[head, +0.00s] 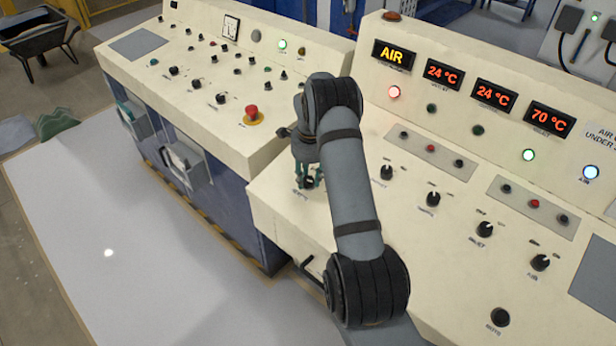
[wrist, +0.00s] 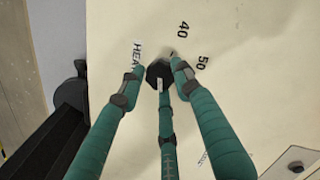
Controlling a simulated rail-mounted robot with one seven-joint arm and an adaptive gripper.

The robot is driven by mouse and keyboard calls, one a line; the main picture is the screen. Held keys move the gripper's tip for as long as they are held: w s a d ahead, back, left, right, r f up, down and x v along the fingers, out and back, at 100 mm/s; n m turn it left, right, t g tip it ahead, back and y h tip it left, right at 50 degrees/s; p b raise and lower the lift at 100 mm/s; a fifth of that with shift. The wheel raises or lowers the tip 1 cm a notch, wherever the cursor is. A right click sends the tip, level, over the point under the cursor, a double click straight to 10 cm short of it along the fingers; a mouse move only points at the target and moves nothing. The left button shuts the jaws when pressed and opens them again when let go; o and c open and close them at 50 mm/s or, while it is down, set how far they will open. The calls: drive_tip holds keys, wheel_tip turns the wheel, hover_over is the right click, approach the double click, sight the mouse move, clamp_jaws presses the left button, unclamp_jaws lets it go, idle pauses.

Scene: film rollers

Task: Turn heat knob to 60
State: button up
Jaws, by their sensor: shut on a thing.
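The heat knob (wrist: 158,75) is a small dark knob on the cream panel, in the middle of the wrist view. The printed label "HEAT" (wrist: 137,55) is partly covered by a finger. The marks "40" (wrist: 182,30) and "50" (wrist: 203,62) show to the upper right of the knob. No 60 mark can be read. My gripper (head: 308,174) has green fingers that come down around the knob and are shut on it. The knob's pointer direction cannot be told clearly. In the head view the gripper and arm hide most of the knob.
The sloped panel (head: 460,150) behind has displays reading "AIR", 24 °C, 24 °C and 70 °C. More black knobs (head: 433,198) sit to the right of my arm. A second console (head: 210,80) with a red stop button (head: 252,112) stands to the left.

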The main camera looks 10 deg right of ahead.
drive_tip(key=shift+w+n, duration=0.1)
drive_tip(key=shift+n, duration=0.2)
drive_tip(key=n+b, duration=0.1)
drive_tip(key=n, duration=0.2)
drive_tip(key=shift+w+n+g, duration=0.1)
drive_tip(key=shift+n+g, duration=0.2)
drive_tip(key=shift+g, duration=0.1)
drive_tip(key=n, duration=0.5)
drive_tip(key=shift+w+a+r+g+h, duration=0.1)
drive_tip(key=shift+r+g+h, duration=0.05)
drive_tip(key=shift+g+h, duration=0.25)
drive_tip(key=shift+n, duration=0.3)
drive_tip(key=o, duration=1)
drive_tip(key=shift+o, duration=0.6)
wheel_tip(320, 180, up, 12)
drive_tip(key=shift+a, duration=0.4)
